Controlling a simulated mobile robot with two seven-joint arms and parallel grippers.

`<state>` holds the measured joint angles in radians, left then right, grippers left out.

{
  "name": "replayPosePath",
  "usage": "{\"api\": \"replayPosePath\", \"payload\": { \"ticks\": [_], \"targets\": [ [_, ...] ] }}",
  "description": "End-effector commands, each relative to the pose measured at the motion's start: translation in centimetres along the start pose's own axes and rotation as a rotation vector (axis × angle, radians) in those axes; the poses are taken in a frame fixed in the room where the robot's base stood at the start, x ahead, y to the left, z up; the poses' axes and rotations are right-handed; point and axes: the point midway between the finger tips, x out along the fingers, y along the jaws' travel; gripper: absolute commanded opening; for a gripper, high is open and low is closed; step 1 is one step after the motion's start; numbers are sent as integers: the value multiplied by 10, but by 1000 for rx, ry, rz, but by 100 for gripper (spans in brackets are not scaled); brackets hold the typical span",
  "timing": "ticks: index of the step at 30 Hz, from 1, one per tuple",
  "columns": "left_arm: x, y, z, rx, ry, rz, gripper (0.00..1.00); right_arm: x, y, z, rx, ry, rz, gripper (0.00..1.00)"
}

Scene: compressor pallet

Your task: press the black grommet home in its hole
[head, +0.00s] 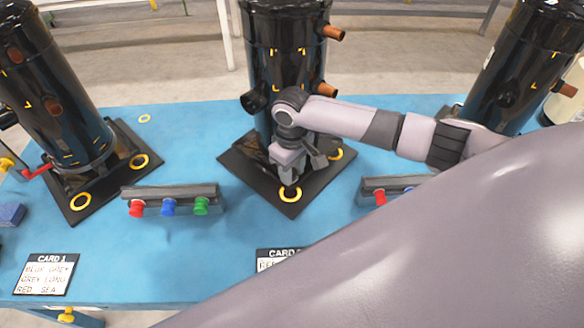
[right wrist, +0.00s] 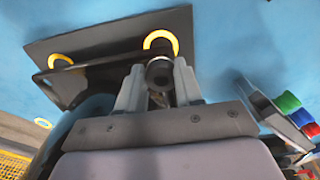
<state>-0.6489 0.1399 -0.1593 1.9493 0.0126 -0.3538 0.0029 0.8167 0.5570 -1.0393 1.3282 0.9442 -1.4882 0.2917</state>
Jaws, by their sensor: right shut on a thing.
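The middle black compressor (head: 283,60) stands on a dark base plate (head: 245,165) with yellow rings at its corners. My right gripper (head: 288,184) points down at the plate's front corner, over the front yellow ring (head: 283,197). In the right wrist view the right gripper (right wrist: 159,90) has its fingers on both sides of a dark round piece, the black grommet (right wrist: 159,72). The grommet lies by the edge of the yellow ring (right wrist: 161,34), and the fingers hide part of it. I cannot tell how deep it sits. My left gripper is not in view.
Other compressors stand at left (head: 50,85) and right (head: 525,65) on the blue table (head: 190,250). A block with red, blue and green knobs (head: 170,195) lies left of the plate; a similar one (head: 390,185) is at right. A card (head: 45,274) lies front left.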

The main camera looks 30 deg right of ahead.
Motion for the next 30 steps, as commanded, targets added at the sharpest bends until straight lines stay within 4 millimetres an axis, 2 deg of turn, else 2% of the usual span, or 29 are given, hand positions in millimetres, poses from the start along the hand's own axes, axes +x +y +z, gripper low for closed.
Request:
{"api": "replayPosePath", "payload": {
  "ticks": [22, 23, 24, 25, 30],
  "targets": [
    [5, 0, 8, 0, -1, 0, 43, 20, 0, 0, -1, 0, -1, 7],
    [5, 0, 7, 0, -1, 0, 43, 19, 0, 0, -1, 1, -1, 45],
    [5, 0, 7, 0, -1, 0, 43, 18, 0, 0, -1, 1, -1, 58],
    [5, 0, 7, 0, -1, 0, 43, 18, 0, 0, -1, 1, -1, 65],
    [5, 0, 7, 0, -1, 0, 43, 18, 0, 0, -1, 0, -1, 65]
  ]
}}
